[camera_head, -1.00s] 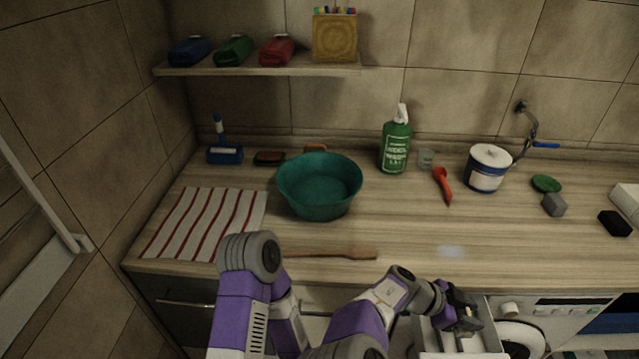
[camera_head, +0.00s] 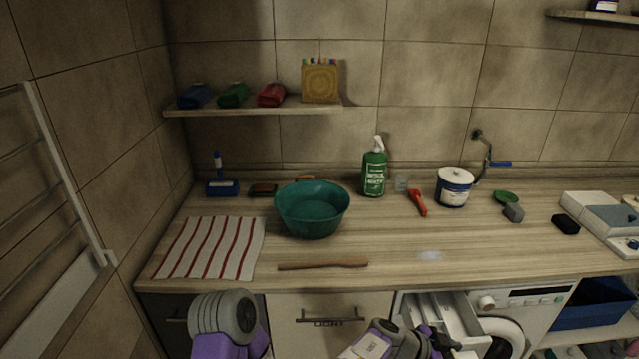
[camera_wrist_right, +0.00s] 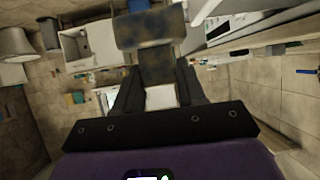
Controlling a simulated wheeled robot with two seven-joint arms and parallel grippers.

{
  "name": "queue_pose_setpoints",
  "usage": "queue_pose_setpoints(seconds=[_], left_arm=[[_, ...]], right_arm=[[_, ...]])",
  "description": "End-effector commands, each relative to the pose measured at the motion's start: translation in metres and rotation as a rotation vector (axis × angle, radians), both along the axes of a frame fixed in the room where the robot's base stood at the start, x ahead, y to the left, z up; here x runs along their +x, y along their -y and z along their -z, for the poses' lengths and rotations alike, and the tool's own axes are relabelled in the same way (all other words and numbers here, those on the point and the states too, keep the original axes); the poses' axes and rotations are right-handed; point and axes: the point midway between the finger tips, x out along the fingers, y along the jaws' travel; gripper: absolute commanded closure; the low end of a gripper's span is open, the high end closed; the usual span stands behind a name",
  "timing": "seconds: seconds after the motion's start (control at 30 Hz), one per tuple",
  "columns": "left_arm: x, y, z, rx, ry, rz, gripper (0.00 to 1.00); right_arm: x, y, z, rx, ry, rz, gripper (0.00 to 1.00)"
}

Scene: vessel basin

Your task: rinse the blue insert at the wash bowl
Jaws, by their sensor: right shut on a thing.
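The wash bowl (camera_head: 290,214), a round teal basin, stands upright on the wooden counter in the head view. My right gripper (camera_head: 440,343) is at the bottom edge of the head view, low in front of the counter and beside the open washer drawer (camera_head: 462,322). In the right wrist view its fingers (camera_wrist_right: 156,78) are shut on a grey-blue piece with brown stains, which looks like the blue insert (camera_wrist_right: 150,28). The insert cannot be made out in the head view.
A striped towel (camera_head: 212,248) lies left of the bowl and a wooden stick (camera_head: 322,265) in front. A green bottle (camera_head: 374,172), red scoop (camera_head: 417,203) and white-blue tub (camera_head: 454,187) stand right. The counter's front middle is mostly clear.

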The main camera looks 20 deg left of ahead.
Motion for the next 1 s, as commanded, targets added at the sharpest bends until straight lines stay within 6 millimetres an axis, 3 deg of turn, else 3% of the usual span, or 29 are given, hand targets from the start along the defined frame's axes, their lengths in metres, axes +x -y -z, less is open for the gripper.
queue_pose_setpoints(seconds=[0.37,1.0], left_arm=[[0.001,0.000,0.000,0.000,0.002,0.000,0.53],[0.001,0.000,0.000,0.000,0.002,-0.001,0.53]], right_arm=[[0.012,0.007,-0.010,-0.005,-0.003,-0.279,0.89],[0.048,0.028,-0.037,0.002,0.005,-1.001,0.89]])
